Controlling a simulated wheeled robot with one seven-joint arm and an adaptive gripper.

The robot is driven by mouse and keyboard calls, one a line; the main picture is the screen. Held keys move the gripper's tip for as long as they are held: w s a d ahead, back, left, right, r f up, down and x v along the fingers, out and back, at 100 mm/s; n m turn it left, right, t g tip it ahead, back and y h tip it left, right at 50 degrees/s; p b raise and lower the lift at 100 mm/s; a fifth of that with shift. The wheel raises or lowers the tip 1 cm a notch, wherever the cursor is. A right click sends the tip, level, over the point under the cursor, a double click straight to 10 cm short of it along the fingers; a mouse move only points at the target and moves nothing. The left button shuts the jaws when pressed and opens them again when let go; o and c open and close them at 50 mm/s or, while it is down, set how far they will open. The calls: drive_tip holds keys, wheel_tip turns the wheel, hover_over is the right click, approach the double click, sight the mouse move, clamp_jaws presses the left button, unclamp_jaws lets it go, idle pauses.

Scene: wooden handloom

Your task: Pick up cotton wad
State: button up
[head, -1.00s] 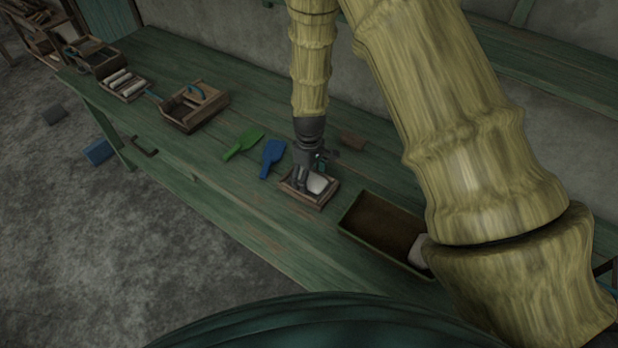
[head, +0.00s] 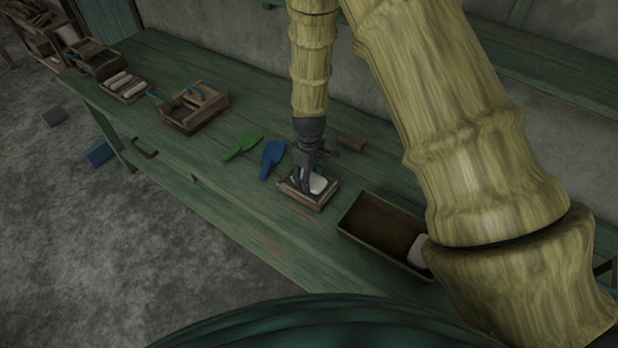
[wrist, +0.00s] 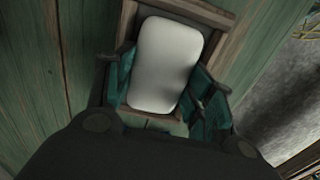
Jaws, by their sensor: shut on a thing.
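The cotton wad is a white, rounded block (wrist: 167,62) in the wrist view, sitting in a small wooden tray (wrist: 215,12). In the head view the white wad (head: 318,184) shows partly behind my gripper (head: 307,183), inside the same small tray (head: 309,204) on the green bench. My gripper (wrist: 162,92) points down with a finger on each side of the wad and is shut on it. The wad still appears to be within the tray; whether it is lifted off the tray floor I cannot tell.
A longer tray (head: 362,243) with a white block (head: 419,252) stands to the right. A blue scoop (head: 271,158) and a green scoop (head: 243,144) lie to the left. A brown block (head: 351,141) lies behind. The bench front is clear.

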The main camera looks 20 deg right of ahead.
drive_tip(key=shift+r+b, duration=0.35)
drive_tip(key=shift+r, duration=0.2)
drive_tip(key=shift+r+b, duration=0.5)
drive_tip(key=shift+r, duration=0.4)
drive_tip(key=s+a+r+b, duration=0.1)
drive_tip(key=s+a+b, duration=0.1)
drive_tip(key=a, duration=0.5)
drive_tip(key=s+a+r+b, duration=0.1)
drive_tip(key=s+a+b, duration=0.1)
drive_tip(key=a, duration=0.6)
drive_tip(key=shift+s, duration=0.75)
